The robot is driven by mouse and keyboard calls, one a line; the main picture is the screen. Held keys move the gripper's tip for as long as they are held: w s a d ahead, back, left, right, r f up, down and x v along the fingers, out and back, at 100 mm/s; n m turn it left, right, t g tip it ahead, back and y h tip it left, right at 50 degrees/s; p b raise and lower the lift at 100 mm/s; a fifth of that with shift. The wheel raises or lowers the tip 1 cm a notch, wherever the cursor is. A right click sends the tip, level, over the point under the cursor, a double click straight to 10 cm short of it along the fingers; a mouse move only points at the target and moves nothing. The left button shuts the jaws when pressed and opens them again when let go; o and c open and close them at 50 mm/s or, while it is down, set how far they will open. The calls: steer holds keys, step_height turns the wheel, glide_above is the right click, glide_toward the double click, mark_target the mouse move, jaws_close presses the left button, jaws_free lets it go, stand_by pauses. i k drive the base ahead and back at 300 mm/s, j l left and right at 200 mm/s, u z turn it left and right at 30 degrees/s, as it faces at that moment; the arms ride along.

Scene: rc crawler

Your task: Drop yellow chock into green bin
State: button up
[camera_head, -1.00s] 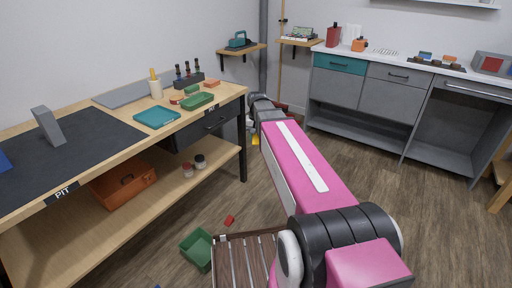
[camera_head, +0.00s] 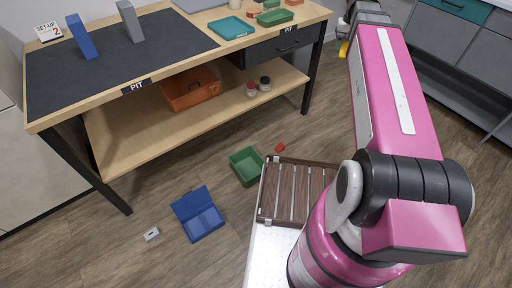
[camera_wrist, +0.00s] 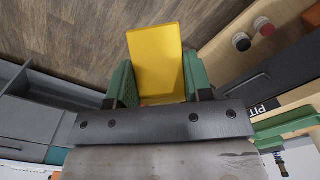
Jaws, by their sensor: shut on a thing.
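The yellow chock (camera_wrist: 158,62) is between the green fingers of my gripper (camera_wrist: 160,88) in the wrist view. The gripper is shut on it and holds it above the floor. In the head view only a small yellow piece of the chock (camera_head: 343,50) shows beside the far end of my arm. The green bin (camera_head: 246,167) stands open on the floor, by the slatted brown deck. Its inside looks empty. The gripper is well above and to the right of the bin in the head view.
A small red piece (camera_head: 280,148) lies on the floor by the bin. An open blue case (camera_head: 200,214) and a small pale block (camera_head: 151,234) lie to the left. The workbench (camera_head: 140,92) stands behind, with an orange toolbox (camera_head: 191,89) on its lower shelf.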

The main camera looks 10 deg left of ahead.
mark_target(252, 172)
steer(key=i+l, duration=0.15)
steer(key=l, duration=0.2)
steer(key=i+l+u, duration=0.15)
steer(key=l, duration=0.15)
steer(key=i+l, duration=0.1)
steer(key=l, duration=0.25)
steer(key=i+l+u, duration=0.15)
steer(key=l, duration=0.2)
steer(key=u, duration=1.8)
